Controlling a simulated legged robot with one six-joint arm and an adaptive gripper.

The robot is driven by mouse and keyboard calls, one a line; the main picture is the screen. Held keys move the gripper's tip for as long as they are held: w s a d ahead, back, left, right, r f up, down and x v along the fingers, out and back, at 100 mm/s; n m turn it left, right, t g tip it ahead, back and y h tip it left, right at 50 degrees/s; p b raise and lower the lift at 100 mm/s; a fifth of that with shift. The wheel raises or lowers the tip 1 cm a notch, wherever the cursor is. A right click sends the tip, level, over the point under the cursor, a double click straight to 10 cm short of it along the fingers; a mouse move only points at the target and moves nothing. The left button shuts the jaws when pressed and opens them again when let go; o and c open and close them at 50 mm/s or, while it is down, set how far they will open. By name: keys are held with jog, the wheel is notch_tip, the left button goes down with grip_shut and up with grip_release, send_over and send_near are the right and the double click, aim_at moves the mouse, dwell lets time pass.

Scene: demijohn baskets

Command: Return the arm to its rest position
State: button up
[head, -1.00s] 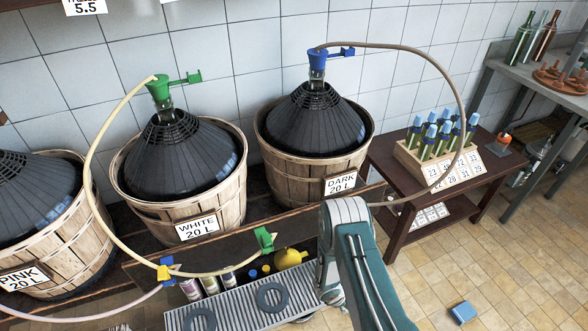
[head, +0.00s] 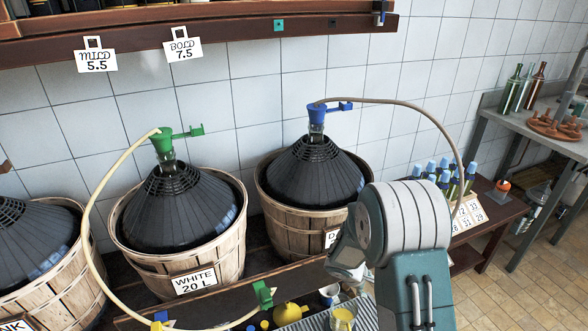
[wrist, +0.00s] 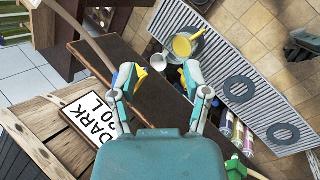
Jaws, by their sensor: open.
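My gripper (wrist: 163,88) is open and empty in the wrist view, its two fingers spread apart. It hangs over the dark wooden ledge (wrist: 155,100) beside the basket with the DARK 20 L label (wrist: 90,119). In the head view my arm rises large at the front right and hides part of the dark demijohn's basket (head: 290,230) and its label. The gripper's fingers cannot be made out clearly in the head view.
The white demijohn (head: 180,210) stands left. A brown hose (head: 400,104) arches from the blue stopper behind my arm. Tiled floor (head: 500,300) is clear at right.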

jog(key=s+r+m+y, duration=0.1)
jog(key=s+r+m, duration=0.25)
jog(key=r, duration=0.65)
jog(key=s+r+m, duration=0.3)
jog(key=s+r, duration=0.2)
jog(key=r, duration=0.6)
jog(key=s+a+r+m+t+y, duration=0.1)
jog(key=s+a+r+m+y, duration=0.1)
jog(key=s+r, duration=0.3)
jog(key=s+a+r+m+t+y, duration=0.2)
jog(key=s+r, duration=0.3)
jog(key=s, duration=0.8)
jog(key=shift+s+a+r+m+y, duration=0.15)
jog(key=shift+a+m+y, duration=0.25)
jog(key=shift+a+m, duration=0.05)
